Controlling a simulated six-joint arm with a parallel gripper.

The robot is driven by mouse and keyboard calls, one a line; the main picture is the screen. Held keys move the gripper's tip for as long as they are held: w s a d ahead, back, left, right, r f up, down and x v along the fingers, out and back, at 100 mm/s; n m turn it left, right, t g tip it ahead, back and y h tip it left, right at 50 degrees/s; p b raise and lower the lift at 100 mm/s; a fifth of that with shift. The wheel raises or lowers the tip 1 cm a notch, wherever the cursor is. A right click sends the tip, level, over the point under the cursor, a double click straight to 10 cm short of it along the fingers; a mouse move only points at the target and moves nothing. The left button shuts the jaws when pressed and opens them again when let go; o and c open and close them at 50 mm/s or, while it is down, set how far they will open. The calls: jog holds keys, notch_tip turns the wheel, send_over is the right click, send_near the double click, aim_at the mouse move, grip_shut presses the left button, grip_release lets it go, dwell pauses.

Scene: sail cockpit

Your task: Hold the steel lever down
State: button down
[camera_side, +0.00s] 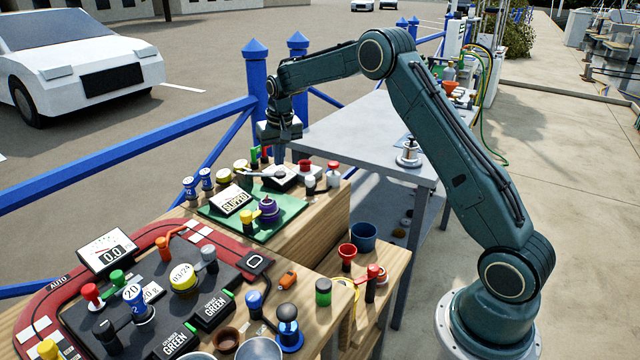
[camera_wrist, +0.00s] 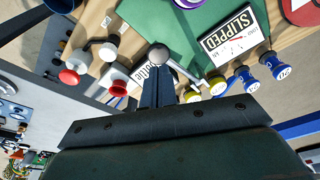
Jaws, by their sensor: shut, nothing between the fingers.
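The steel lever (camera_side: 266,173) has a pale metal arm and lies low above a small box on the far end of the wooden bench. Its round grey knob (camera_wrist: 159,54) shows in the wrist view at the tip of my fingers. My gripper (camera_side: 280,160) points straight down at the lever, with its fingers together and empty. In the wrist view my gripper (camera_wrist: 158,80) overlaps the knob's near side and hides part of the lever. I cannot tell whether the fingertips touch it. A display (camera_side: 232,200) beside it reads "SLIPPED"; it also shows in the wrist view (camera_wrist: 236,35).
Close by stand a red knob (camera_side: 305,166), a red-and-white knob (camera_side: 333,174), yellow knobs and blue-capped knobs (camera_side: 190,187). A green plate (camera_side: 290,212) lies nearer. A grey table (camera_side: 370,125) stands behind, and a blue railing (camera_side: 120,155) runs along the left.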

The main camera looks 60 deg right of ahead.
jog(key=shift+w+d+v, duration=0.1)
jog(key=shift+w+v, duration=0.05)
jog(key=shift+v, duration=0.85)
jog(key=shift+w+d+v, duration=0.1)
jog(key=shift+w+v, duration=0.1)
jog(key=shift+v, duration=0.8)
jog(key=shift+r, duration=0.2)
jog(key=s+a+r+n+t, duration=0.1)
jog(key=s+a+r, duration=0.55)
jog(key=s, duration=0.25)
jog(key=s+a+r+n+t, duration=0.1)
jog(key=s+a+r+n, duration=0.1)
jog(key=s+a+r, duration=0.45)
jog(key=s+a+f+n, duration=0.1)
jog(key=s+a, duration=0.1)
jog(key=s, duration=1)
jog(key=s+a+f+n+t+y, duration=0.1)
jog(key=s+a+f+n, duration=0.1)
jog(key=s, duration=1)
jog(key=shift+s+a+t, duration=0.25)
jog(key=shift+a+t, duration=0.05)
jog(key=shift+a, duration=0.4)
jog(key=shift+f, duration=0.1)
